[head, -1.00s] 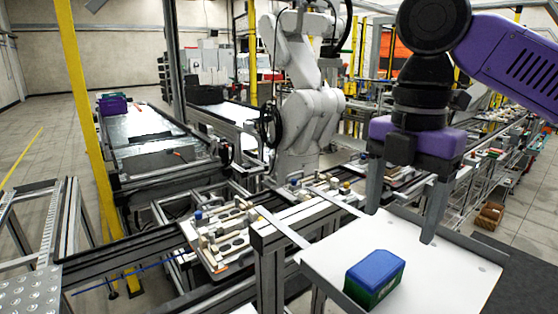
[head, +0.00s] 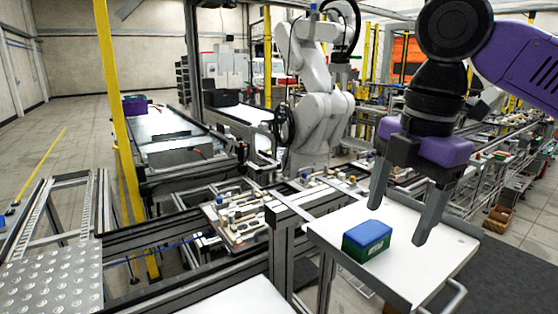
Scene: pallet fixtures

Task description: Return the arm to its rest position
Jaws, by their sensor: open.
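My gripper (head: 397,224) is at the right of the head view, pointing down with its two grey fingers apart and nothing between them. My purple and black arm (head: 440,85) comes in from the upper right. A green box with a blue top (head: 367,240) sits on the white tray surface (head: 425,270) at the lower right. In the picture the fingertips appear just to the right of and above the box; I cannot tell the exact gap.
A pallet with fixtures (head: 240,222) stands on the conveyor left of the tray. A white robot arm (head: 320,110) stands behind. A yellow post (head: 112,90) rises at the left. A studded metal plate (head: 55,275) lies lower left. Open floor (head: 60,130) shows far left.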

